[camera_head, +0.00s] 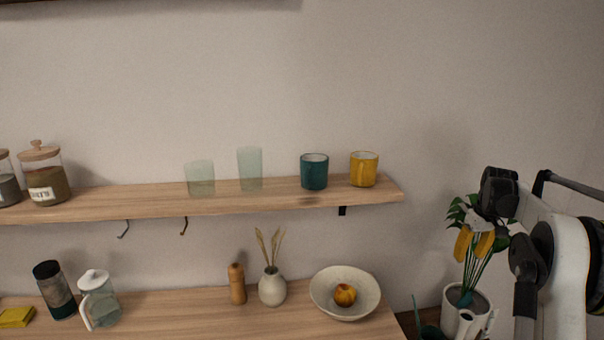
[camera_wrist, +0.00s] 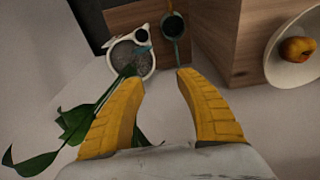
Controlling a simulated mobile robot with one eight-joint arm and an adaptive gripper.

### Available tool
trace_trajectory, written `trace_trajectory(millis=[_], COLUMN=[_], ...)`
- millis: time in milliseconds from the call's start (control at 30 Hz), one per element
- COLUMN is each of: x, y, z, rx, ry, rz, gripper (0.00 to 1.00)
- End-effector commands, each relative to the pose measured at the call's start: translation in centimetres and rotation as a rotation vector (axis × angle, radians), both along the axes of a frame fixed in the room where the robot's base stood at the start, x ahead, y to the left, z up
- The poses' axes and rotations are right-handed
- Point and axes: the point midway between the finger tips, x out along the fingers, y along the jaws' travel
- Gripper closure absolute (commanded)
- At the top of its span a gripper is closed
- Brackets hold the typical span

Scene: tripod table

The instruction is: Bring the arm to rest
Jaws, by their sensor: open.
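My gripper (camera_head: 474,246) hangs at the right side of the head view, beside the wall and in front of the plant. Its two yellow fingers are apart. In the wrist view the fingers (camera_wrist: 161,77) are spread with nothing between them. My arm reaches in from the right edge of the head view.
A leafy plant in a white pot (camera_head: 481,311) stands close to my gripper; leaves also show beside the fingers in the wrist view. Left of it are a counter (camera_head: 180,315) with a bowl (camera_head: 362,306) holding fruit, and a shelf (camera_head: 120,201) with mugs, glasses and jars.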

Motion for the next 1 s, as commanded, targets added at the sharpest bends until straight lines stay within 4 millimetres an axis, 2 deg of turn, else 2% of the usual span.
trace_trajectory(millis=[33, 200, 367, 500, 667, 800, 900, 1000], x=[-0.6, -3.7, -8.4, -13.6, -20.1, -25.9, -29.4, -31.9], y=[2.5, 10.1, 16.9, 22.2, 27.4, 31.0, 32.8, 34.0], z=[2.2, 7.9, 11.4, 12.9, 12.7, 10.9, 9.0, 7.2], rx=[-0.008, -0.029, -0.039, -0.039, -0.026, -0.006, 0.011, 0.026], ry=[-0.018, -0.088, -0.157, -0.220, -0.295, -0.359, -0.398, -0.429], rz=[0.002, -0.012, -0.025, -0.033, -0.042, -0.046, -0.051, -0.053], gripper=[0.59, 0.59, 0.59, 0.59, 0.59, 0.59, 0.59, 0.59])
